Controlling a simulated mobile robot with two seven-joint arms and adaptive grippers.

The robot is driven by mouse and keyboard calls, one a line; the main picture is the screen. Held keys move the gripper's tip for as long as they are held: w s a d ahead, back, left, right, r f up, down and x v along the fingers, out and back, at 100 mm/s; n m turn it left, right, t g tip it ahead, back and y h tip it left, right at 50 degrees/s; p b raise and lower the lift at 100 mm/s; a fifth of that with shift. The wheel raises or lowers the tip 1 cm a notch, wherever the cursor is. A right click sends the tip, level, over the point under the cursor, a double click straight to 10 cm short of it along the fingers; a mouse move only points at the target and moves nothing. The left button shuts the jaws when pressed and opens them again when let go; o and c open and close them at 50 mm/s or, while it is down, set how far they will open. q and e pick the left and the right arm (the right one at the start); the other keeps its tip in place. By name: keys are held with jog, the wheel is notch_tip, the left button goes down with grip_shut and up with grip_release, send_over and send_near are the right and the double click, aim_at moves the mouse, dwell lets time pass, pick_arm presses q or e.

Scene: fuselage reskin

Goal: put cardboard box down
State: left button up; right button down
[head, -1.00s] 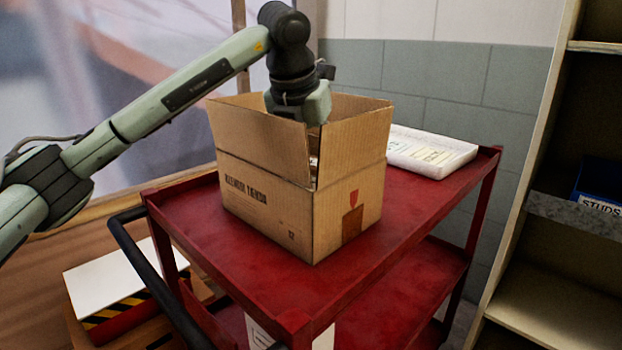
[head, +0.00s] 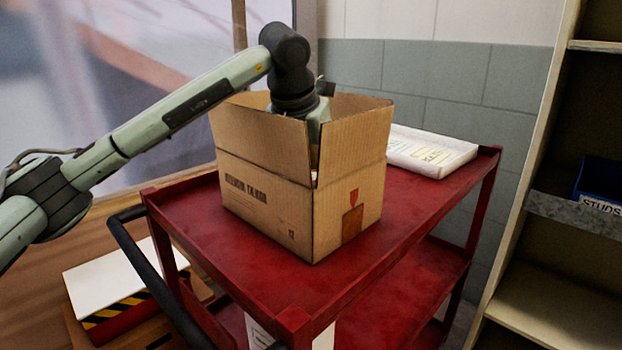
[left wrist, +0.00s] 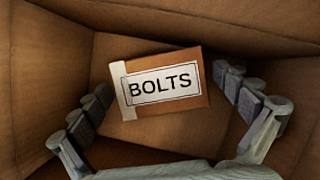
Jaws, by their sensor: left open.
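An open cardboard box (head: 265,205) stands upright on the top shelf of a red cart in the head view. My left arm reaches down into it from above, and the box walls hide the fingers there. In the left wrist view, my left gripper (left wrist: 168,108) is open inside the large box. A small cardboard box labelled BOLTS (left wrist: 165,83) lies on the large box's floor between and beyond the open fingers. The fingers appear apart from it on both sides. My right gripper is not in view.
The red cart (head: 260,290) has bare top surface in front and to the right of the box. A white tray or packet (head: 430,150) lies at its back right. A shelf unit with a blue STUDS bin (head: 598,185) stands at right. A black handle (head: 155,275) is at left.

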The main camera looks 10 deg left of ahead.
pick_arm(q)
jog(key=shift+r, duration=0.1)
jog(key=v, duration=1.2)
jog(key=shift+w, duration=0.15)
